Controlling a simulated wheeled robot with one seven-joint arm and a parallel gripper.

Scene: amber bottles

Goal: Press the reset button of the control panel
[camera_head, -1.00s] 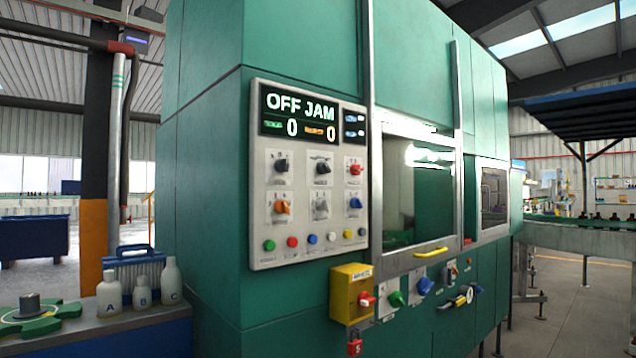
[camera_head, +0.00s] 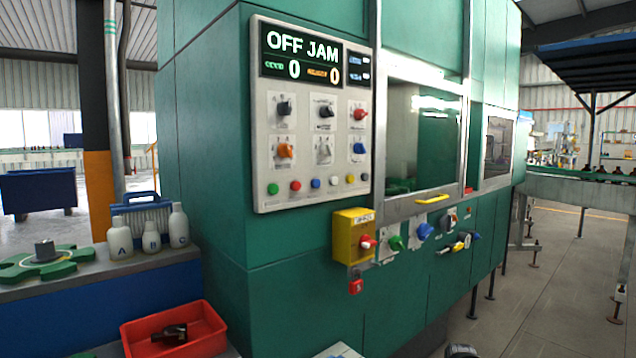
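The control panel (camera_head: 262,140) is a light grey plate on the green machine, with a display reading "OFF JAM" and two zeros. Below the display are two rows of coloured knobs. My gripper is not in view, and nothing covers the panel.
A yellow box (camera_head: 347,240) with a red knob sticks out below the panel, a red padlock (camera_head: 355,287) under it. A bench at left holds white bottles (camera_head: 150,236), a green star wheel (camera_head: 45,262) and, lower, a red tray (camera_head: 215,345).

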